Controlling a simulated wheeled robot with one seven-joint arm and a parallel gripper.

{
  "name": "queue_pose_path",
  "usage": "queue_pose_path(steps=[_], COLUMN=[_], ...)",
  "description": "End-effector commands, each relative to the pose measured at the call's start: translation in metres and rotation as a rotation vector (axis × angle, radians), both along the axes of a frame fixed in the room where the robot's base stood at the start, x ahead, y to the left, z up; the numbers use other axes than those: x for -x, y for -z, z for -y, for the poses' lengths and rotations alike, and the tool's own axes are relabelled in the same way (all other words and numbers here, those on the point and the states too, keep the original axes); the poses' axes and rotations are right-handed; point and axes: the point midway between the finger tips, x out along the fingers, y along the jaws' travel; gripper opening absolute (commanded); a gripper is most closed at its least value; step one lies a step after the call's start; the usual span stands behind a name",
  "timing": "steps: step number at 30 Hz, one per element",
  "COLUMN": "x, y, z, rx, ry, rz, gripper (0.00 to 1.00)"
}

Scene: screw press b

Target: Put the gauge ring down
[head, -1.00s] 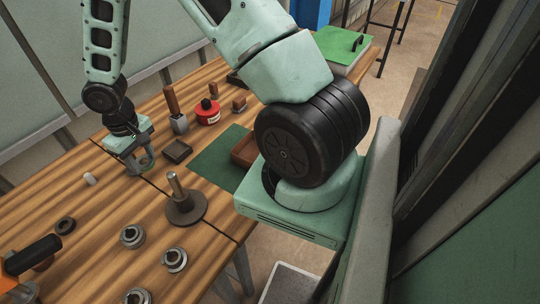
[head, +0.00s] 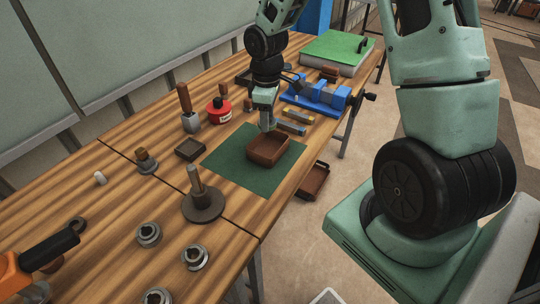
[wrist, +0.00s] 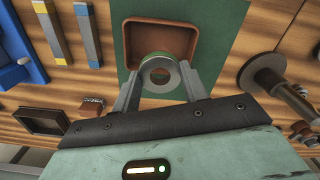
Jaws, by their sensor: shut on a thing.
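My gripper (wrist: 160,82) is shut on the gauge ring (wrist: 160,59), a grey metal ring held flat between the two fingers in the wrist view. Through its hole a brown surface shows. The brown tray (wrist: 192,30) lies beyond the ring, which overlaps its near edge in that view. In the head view my gripper (head: 267,124) points down at the back edge of the same tray (head: 281,152); the ring is hardly visible there. I cannot tell how high the ring is above the tray. The tray looks empty and sits on a green mat (head: 222,154).
A blue vise (head: 318,93) and several flat bars (head: 290,128) lie right of the tray. A second brown tray (head: 313,180) is beyond the bench's front edge. A red can (head: 219,110) stands behind the mat.

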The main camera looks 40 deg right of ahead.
Motion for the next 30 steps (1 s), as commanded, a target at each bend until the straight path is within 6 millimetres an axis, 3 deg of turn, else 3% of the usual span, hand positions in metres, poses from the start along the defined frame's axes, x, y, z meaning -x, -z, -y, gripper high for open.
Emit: queue_pose_path(steps=[4, 12, 24, 30], x=[0.002, 0.002, 0.002, 0.001], y=[0.004, 0.047, 0.093, 0.097], z=[0.003, 0.003, 0.003, 0.003], rx=[-0.004, -0.004, -0.003, -0.003], ry=[-0.053, -0.063, -0.06, -0.06], rz=[-0.001, -0.002, -0.001, 0.002], gripper=[0.15, 0.15, 0.15, 0.15])
